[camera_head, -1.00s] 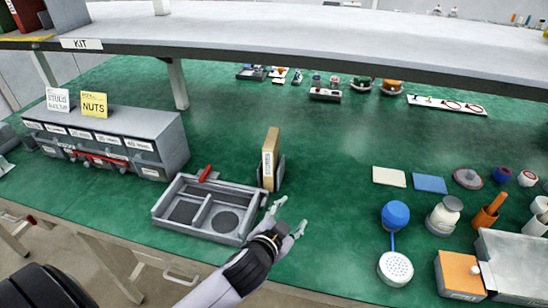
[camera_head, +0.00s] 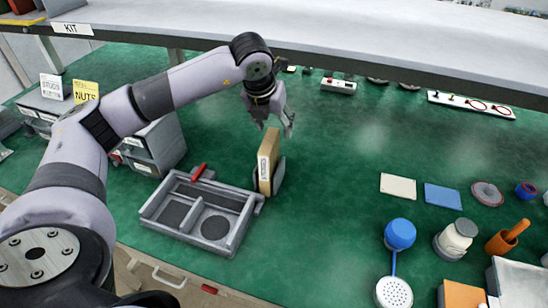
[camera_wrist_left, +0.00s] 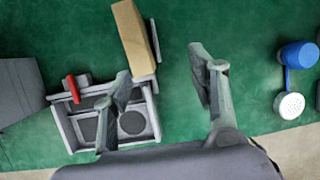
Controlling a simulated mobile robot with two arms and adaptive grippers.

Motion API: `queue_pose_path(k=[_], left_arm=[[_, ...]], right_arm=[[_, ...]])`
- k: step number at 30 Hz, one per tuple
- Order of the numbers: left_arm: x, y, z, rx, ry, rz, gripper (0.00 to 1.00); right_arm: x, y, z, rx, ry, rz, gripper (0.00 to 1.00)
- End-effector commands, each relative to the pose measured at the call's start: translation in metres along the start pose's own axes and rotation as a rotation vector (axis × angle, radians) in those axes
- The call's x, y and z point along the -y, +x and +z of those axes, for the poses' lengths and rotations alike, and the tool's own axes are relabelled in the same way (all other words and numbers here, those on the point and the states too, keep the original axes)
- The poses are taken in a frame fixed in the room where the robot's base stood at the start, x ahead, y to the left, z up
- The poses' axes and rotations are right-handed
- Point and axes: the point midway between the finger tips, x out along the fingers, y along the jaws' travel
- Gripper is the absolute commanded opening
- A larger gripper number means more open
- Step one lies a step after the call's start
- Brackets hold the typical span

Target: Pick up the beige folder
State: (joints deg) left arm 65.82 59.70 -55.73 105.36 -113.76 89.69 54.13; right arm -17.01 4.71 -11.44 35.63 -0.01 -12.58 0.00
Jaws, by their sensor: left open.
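The beige folder (camera_head: 268,158) stands upright in a dark grey holder (camera_head: 279,176) on the green table, at the right back corner of the grey tray. In the left wrist view the folder (camera_wrist_left: 131,32) is at the top, left of centre, beyond the fingertips. My left gripper (camera_head: 275,127) is open and empty, above and just behind the folder in the head view. Its two fingers (camera_wrist_left: 160,75) are spread wide in the wrist view, with bare green table between them. My right gripper is not in view.
The grey tray (camera_head: 225,246) with a red-handled item (camera_head: 199,171) lies left of the folder. A drawer cabinet (camera_head: 160,145) stands behind my left arm. A raised shelf (camera_head: 330,60) spans the back. The table right of the folder is clear up to the cards (camera_head: 398,186).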

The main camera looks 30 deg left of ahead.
Motion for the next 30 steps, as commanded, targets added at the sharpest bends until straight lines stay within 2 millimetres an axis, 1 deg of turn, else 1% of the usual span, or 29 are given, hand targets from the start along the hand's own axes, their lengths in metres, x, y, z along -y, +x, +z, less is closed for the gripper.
queue_pose_path(k=[1, 3, 5, 8, 12, 18, 22, 26, 30], left_arm=[[-0.014, -0.005, 0.005, 0.011, -0.019, 0.047, 0.53], [-0.025, -0.005, 0.008, 0.016, -0.033, 0.085, 0.53], [-0.029, -0.001, 0.01, 0.017, -0.038, 0.098, 0.53], [-0.031, 0.018, 0.009, 0.013, -0.038, 0.1, 0.53], [-0.033, 0.048, 0.01, 0.013, -0.038, 0.098, 0.53], [-0.036, 0.089, 0.01, 0.014, -0.034, 0.095, 0.53], [-0.037, 0.105, 0.011, 0.017, -0.036, 0.093, 0.53], [-0.038, 0.113, 0.011, 0.017, -0.034, 0.092, 0.53], [-0.041, 0.124, 0.014, 0.015, -0.035, 0.094, 0.53]], right_arm=[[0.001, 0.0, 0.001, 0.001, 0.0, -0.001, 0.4], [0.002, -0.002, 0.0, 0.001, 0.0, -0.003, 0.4], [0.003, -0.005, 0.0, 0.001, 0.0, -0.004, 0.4], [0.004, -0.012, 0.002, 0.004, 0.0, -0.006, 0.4], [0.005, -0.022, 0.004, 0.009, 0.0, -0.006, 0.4], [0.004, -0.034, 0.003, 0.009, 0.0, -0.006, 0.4], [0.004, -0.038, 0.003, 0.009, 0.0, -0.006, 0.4], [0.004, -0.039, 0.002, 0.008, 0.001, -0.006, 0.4], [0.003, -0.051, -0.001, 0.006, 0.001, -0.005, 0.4]])
